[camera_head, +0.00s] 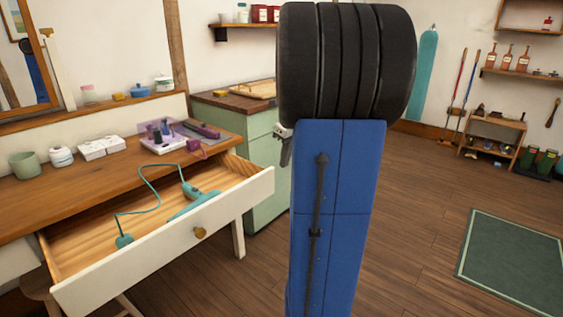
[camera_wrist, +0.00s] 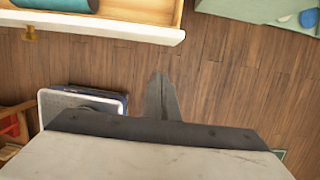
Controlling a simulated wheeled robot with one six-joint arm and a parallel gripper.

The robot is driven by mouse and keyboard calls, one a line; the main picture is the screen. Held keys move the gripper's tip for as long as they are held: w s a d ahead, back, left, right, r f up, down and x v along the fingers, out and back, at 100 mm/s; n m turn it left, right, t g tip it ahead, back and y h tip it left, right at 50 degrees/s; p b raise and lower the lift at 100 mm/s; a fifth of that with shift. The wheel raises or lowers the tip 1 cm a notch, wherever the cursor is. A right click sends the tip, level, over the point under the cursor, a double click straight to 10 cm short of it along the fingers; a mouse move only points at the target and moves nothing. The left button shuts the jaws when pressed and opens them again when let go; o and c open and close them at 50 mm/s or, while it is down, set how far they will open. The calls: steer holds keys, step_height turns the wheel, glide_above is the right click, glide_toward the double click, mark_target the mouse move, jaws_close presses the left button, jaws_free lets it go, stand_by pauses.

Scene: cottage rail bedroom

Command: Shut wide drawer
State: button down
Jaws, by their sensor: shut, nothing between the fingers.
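The wide drawer (camera_head: 160,245) stands pulled out from under the wooden dressing table (camera_head: 60,198). Its white front has one brass knob (camera_head: 199,232). A teal corded appliance (camera_head: 192,204) lies inside. In the wrist view the drawer front (camera_wrist: 120,31) runs along the top left, with the knob (camera_wrist: 30,34) at far left. My gripper (camera_wrist: 160,78) is shut and empty, over the floor on the room side of the drawer front, apart from it in the picture. In the head view my arm hides most of the gripper; only a small part shows beside the arm.
A green cabinet (camera_head: 262,155) stands right of the drawer, behind my arm. Cups, boxes and a purple-toned tray (camera_head: 165,143) stand on the table top. In the wrist view a pale-topped object (camera_wrist: 75,100) sits left of the gripper.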

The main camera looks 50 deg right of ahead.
mark_target(272, 172)
steer(key=shift+w+a+f, duration=0.1)
steer(key=shift+w+f, duration=0.9)
steer(key=shift+f, duration=0.3)
steer(key=shift+w+f, duration=1.05)
steer(key=shift+f, duration=0.3)
steer(key=shift+w+a+f, duration=0.1)
steer(key=shift+w+f, duration=0.9)
steer(key=shift+f, duration=0.3)
steer(key=shift+w, duration=0.1)
